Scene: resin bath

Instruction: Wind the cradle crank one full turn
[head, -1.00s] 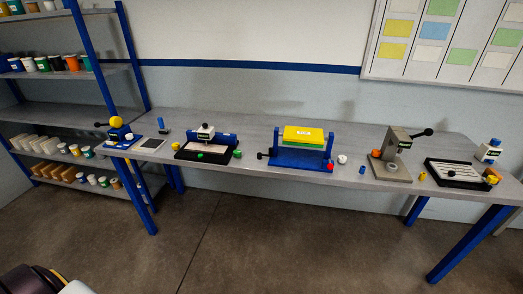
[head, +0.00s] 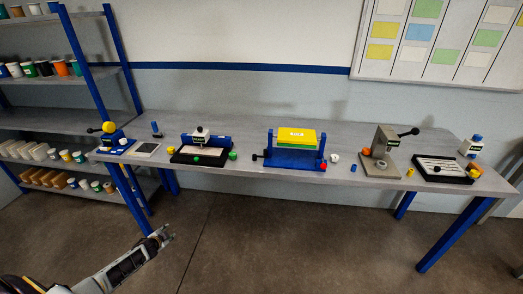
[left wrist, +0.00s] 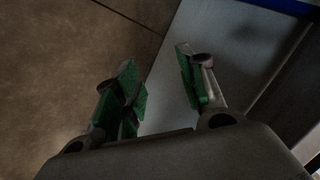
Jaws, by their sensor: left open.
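The cradle is a blue stand (head: 290,160) on the workbench, holding a yellow and green block (head: 297,138) between two uprights. A small black crank knob (head: 255,157) sticks out at its left side, and a red part (head: 323,167) sits at its right front foot. My left gripper (head: 167,235) is in front of the bench and below its top, well to the left of the cradle. In the left wrist view its green-padded fingers (left wrist: 160,88) are apart with nothing between them. My right gripper is not in view.
The grey bench (head: 240,124) also carries a black tray with a blue bar (head: 203,155), a lever press (head: 382,150) and a slotted black tray (head: 443,169). Shelves with pots (head: 50,135) stand left. The floor in front is clear.

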